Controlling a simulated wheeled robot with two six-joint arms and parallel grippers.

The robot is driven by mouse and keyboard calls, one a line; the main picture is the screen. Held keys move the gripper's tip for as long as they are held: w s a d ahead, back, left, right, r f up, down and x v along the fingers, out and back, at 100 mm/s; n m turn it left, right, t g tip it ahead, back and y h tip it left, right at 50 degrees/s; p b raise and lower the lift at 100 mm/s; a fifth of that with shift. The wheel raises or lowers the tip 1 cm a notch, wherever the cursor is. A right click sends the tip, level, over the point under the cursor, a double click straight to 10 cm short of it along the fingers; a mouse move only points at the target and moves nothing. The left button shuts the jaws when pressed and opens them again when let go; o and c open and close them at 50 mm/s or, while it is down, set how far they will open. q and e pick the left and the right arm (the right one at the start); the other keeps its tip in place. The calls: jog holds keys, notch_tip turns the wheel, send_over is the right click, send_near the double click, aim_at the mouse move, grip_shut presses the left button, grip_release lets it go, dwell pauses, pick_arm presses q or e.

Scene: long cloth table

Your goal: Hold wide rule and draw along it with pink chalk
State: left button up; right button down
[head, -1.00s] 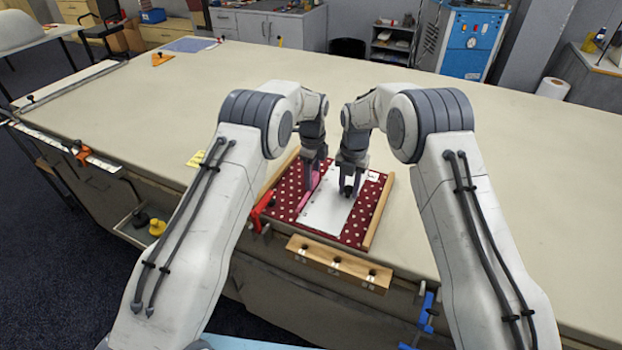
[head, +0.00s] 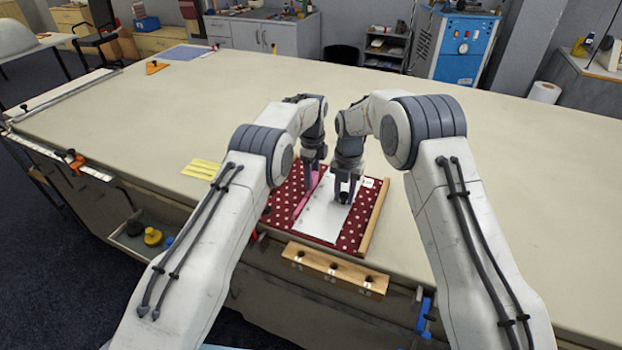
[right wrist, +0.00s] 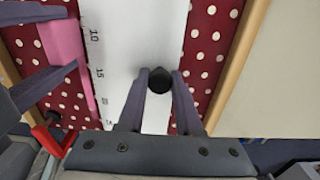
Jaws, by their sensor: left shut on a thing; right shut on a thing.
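The wide rule (head: 322,217) is a pale flat plate lying on red polka-dot cloth (head: 356,226). Its number scale shows along the left edge in the right wrist view (right wrist: 127,50). My right gripper (head: 343,196) is shut on the dark round knob (right wrist: 160,80) standing on the rule. My left gripper (head: 311,184) is shut at the rule's left edge. In the right wrist view its fingers reach in from the left to the pink chalk (right wrist: 62,41), a block beside the rule. A pink strip (right wrist: 86,90) runs along that edge. The chalk's tip is hidden.
A wooden strip (head: 374,216) borders the cloth on the right. A wooden block with holes (head: 335,268) is at the table's front edge. A red clamp (right wrist: 48,136) is at the front left. Yellow strips (head: 201,169) lie left. The table (head: 480,150) is clear to the right.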

pick_arm(q)
jog(key=shift+w+d, duration=0.15)
jog(key=shift+w, duration=0.3)
jog(key=shift+s+r, duration=0.1)
jog(key=shift+s, duration=0.05)
jog(key=shift+s+a, duration=0.3)
jog(key=shift+s, duration=0.6)
jog(key=shift+s+a, duration=0.35)
jog(key=shift+s, duration=0.6)
jog(key=shift+s+a, duration=0.3)
jog(key=shift+s, duration=0.6)
jog(key=shift+s, duration=0.1)
jog(key=shift+s+a, duration=0.3)
jog(key=shift+s, duration=0.6)
jog(key=shift+s, duration=0.1)
jog(key=shift+s+a, duration=0.3)
jog(key=shift+s, duration=0.55)
jog(key=shift+s, duration=0.1)
